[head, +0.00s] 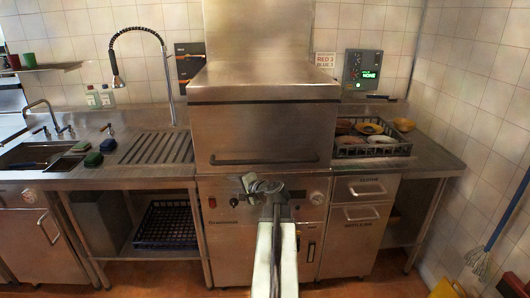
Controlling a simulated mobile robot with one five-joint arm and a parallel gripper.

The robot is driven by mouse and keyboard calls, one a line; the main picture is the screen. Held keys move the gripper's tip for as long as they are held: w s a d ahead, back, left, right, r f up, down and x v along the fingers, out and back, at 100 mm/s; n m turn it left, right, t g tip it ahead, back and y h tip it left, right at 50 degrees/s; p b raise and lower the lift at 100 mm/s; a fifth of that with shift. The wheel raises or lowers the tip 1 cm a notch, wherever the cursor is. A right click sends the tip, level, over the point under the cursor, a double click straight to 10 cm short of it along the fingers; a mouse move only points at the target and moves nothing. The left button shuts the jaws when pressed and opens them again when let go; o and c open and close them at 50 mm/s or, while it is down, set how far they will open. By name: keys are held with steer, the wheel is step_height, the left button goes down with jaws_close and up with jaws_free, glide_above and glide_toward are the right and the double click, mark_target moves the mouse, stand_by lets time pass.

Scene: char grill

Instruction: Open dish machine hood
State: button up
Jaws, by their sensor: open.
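The dish machine hood (262,125) is a large steel box in the middle of the head view. It sits down on the machine's base (225,245). A dark horizontal bar handle (264,160) runs across the lower front of the hood. My gripper (258,183) is open and empty, in front of the machine and just below the handle in the picture. My arm rises from the bottom centre and hides part of the control panel. Whether the gripper touches the machine front cannot be told.
A ribbed steel drainboard (158,148) and a sink (35,155) with a spring faucet (117,80) stand left. A dish rack (372,150) with plates sits on the right counter. A mop (482,258) leans at the far right. A dark crate (167,224) sits under the drainboard.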

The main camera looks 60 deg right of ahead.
mark_target(267, 163)
steer(key=s+d+r+m+h, duration=0.5)
steer(key=s+d+r, duration=0.1)
steer(key=s+d, duration=0.5)
steer(key=x, duration=0.8)
steer(key=shift+a+f+b, duration=0.2)
steer(key=shift+b, duration=0.1)
jaws_close()
steer(key=shift+a, duration=0.1)
